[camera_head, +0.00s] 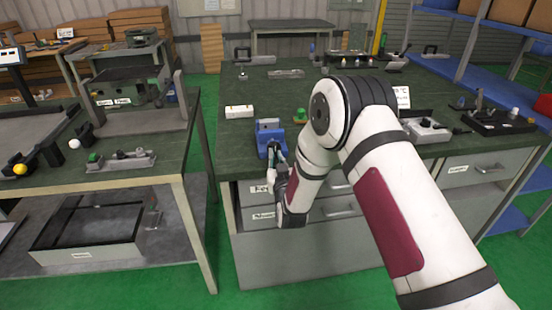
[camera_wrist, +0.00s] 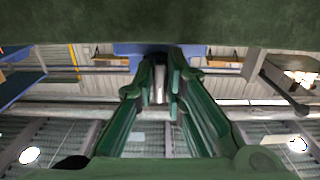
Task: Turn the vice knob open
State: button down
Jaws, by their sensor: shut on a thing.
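The blue vice (camera_head: 269,127) sits at the near left edge of the green-topped workbench (camera_head: 235,146). My gripper (camera_head: 275,163) is at the front of the vice, just outside the bench edge. In the wrist view my gripper (camera_wrist: 160,78) has its two green-tinted fingers closed on the grey metal vice knob (camera_wrist: 158,88). Blue parts of the vice (camera_wrist: 130,49) show behind the fingertips there. The knob is mostly hidden by my gripper in the head view, and its turn angle cannot be told.
Drawers (camera_head: 262,214) are below the bench edge. A second table (camera_head: 180,180) with parts stands to the left, across a gap of green floor.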

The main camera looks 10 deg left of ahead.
jog(key=c, duration=1.6)
grip_release()
jog(key=shift+c, duration=0.2)
jog(key=v, duration=1.2)
